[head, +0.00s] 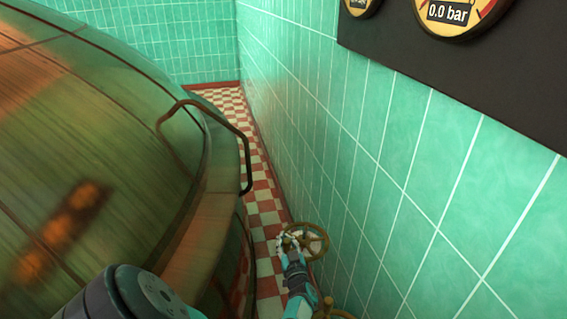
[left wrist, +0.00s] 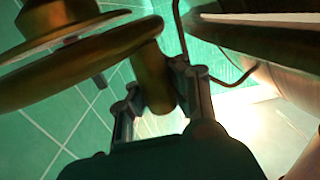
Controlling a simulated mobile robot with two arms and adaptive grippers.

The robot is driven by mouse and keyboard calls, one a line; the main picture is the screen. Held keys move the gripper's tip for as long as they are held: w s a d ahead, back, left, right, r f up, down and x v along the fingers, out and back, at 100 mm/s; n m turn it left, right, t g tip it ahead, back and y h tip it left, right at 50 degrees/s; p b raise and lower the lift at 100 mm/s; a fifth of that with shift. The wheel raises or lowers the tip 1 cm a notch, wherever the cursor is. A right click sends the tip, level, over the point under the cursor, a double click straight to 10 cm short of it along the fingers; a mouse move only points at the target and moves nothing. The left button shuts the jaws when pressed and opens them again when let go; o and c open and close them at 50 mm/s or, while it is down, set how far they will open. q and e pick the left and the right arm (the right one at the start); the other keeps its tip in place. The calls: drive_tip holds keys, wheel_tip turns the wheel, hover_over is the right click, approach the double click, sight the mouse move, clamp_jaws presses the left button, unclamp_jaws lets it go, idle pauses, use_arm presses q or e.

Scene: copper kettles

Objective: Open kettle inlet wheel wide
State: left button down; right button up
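A brass hand wheel (head: 318,229) is low beside the tiled wall in the head view. My left gripper (head: 287,243) is at its left side. In the left wrist view, the wheel's thick rim (left wrist: 75,66) crosses the upper left. A stubby brown peg-like part (left wrist: 157,85) at the rim's end is between the fingertips of my left gripper (left wrist: 155,88). One finger stands on each side of it, very close. I cannot tell whether both fingers press on it. My right gripper is not in view.
A large copper kettle (head: 85,120) with a bent dark handrail (head: 243,150) fills the left. A second brass wheel (head: 335,312) shows at the bottom edge. A gauge (head: 455,14) reading 0.0 bar is on a dark wall panel (head: 460,68). A narrow checkered floor strip (head: 265,205) lies between kettle and wall.

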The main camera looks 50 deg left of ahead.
use_arm(q)
drive_tip(key=shift+s+d+f, duration=0.25)
drive_tip(key=shift+s+f, duration=0.1)
drive_tip(key=shift+s, duration=0.05)
drive_tip(key=c, duration=2)
unclamp_jaws()
drive_tip(key=o, duration=0.9)
drive_tip(key=shift+s+a+r, duration=0.1)
drive_tip(key=shift+s+r, duration=0.1)
drive_tip(key=shift+s, duration=0.05)
drive_tip(key=shift+o, duration=0.2)
drive_tip(key=shift+w, duration=0.1)
drive_tip(key=shift+w+a+r, duration=0.1)
